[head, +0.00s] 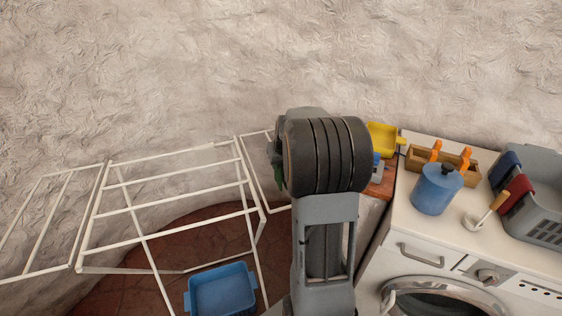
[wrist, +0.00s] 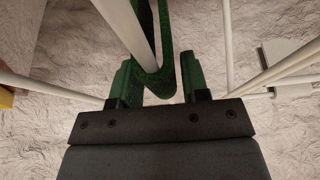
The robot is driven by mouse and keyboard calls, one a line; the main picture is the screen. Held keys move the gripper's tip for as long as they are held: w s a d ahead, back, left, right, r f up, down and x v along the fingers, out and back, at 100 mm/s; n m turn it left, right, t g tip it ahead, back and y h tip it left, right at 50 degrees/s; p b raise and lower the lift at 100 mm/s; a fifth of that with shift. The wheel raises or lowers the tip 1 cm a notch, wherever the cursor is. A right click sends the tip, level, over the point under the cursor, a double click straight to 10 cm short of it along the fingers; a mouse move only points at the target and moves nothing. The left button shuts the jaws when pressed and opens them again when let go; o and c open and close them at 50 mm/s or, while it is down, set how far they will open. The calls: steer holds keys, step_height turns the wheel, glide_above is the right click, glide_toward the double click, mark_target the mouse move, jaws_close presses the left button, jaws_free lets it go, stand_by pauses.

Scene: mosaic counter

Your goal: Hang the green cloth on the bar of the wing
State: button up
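The green cloth (wrist: 165,83) shows in the wrist view as a narrow folded strip looped around a thick white bar (wrist: 128,25), which runs down from the top. My gripper (wrist: 160,84) has its two fingers apart, one on each side of the cloth's lower end. I see gaps beside the cloth, but cannot tell if it touches a finger. In the head view, the rack's right wing (head: 250,163) is partly hidden behind my arm. A dark green patch (head: 278,178) shows at my arm's left edge; I cannot tell whether it is cloth or finger.
The white drying rack (head: 139,208) fills the left, with another wing (head: 40,230). A blue tub (head: 222,291) is low by its front.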

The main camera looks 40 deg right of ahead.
steer(key=shift+o, duration=1.4)
steer(key=v, duration=1.3)
steer(key=shift+r, duration=0.35)
steer(key=shift+s, duration=0.1)
steer(key=shift+n+g+y, duration=0.4)
steer(key=shift+g+y, duration=0.1)
steer(key=shift+g, duration=0.3)
steer(key=s+a+f+p, duration=0.1)
steer(key=s+a, duration=0.2)
steer(key=a, duration=0.2)
steer(key=s+a+f+p, duration=0.1)
steer(key=s+a, duration=0.2)
steer(key=a, duration=0.2)
steer(key=s+a+f+p, duration=0.2)
steer(key=s+a, duration=0.2)
steer(key=a, duration=0.1)
steer(key=shift+a, duration=0.4)
steer(key=s+a+r+n+p, duration=0.1)
steer(key=s+a+n, duration=0.1)
steer(key=a, duration=0.4)
steer(key=shift+s+r+n+t, duration=0.4)
steer(key=shift+a, duration=0.1)
